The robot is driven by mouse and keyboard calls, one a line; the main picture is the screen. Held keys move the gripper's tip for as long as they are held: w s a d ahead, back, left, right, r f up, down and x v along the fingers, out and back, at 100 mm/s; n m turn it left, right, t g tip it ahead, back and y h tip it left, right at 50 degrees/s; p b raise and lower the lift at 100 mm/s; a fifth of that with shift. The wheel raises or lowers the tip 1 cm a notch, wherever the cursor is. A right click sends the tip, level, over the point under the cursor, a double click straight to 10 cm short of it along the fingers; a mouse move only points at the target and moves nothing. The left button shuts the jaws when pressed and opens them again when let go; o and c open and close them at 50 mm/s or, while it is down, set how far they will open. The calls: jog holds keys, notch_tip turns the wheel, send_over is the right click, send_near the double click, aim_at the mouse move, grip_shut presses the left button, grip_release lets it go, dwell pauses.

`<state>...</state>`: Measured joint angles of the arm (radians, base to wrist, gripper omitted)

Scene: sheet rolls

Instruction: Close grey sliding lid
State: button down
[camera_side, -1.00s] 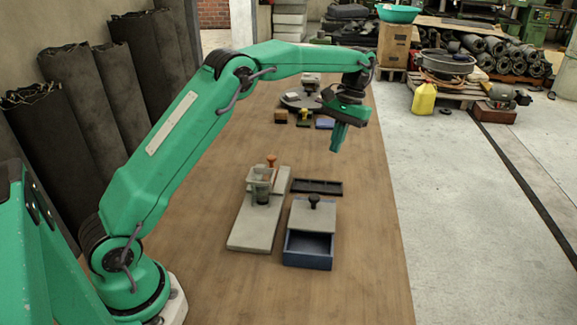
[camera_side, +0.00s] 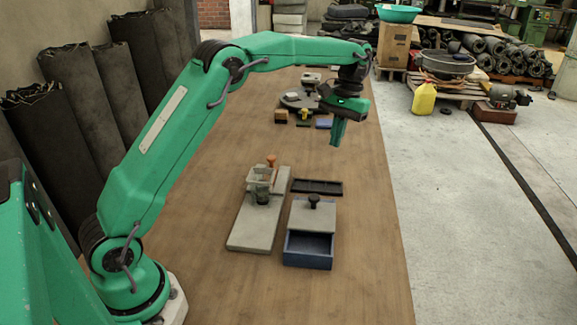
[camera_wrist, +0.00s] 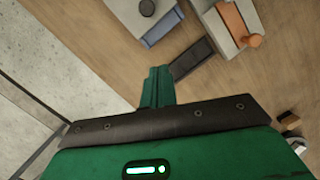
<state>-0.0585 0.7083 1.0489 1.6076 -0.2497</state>
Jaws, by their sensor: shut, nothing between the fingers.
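The grey sliding lid (camera_side: 313,216) with a dark round knob (camera_side: 314,200) covers the far part of a blue box (camera_side: 308,257). The near part of the box is open, and its inside shows. The lid (camera_wrist: 129,14) is at the top of the wrist view, with a blue side of the box (camera_wrist: 162,29) beside it. My gripper (camera_side: 337,143) points down above the table, beyond the box and slightly to its right, apart from it. Its green fingers (camera_wrist: 158,84) are shut with nothing between them.
A dark shallow tray (camera_side: 318,187) lies just beyond the box. A grey board (camera_side: 252,228) with a clear holder and an orange-knobbed part (camera_side: 271,160) is to the left. Small blocks and a round dark plate (camera_side: 297,100) are farther back. Table right of the box is clear.

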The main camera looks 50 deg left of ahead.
aim_at(319, 200)
jog(key=shift+f, duration=0.2)
jog(key=s+d+f, duration=0.2)
jog(key=s+f, duration=0.3)
jog(key=f, duration=0.5)
jog(key=shift+s, duration=0.4)
dwell(0.3)
jog(key=shift+s, duration=0.1)
jog(key=shift+s+d, duration=1.3)
jog(key=shift+w+a, duration=0.1)
jog(key=shift+w, duration=0.1)
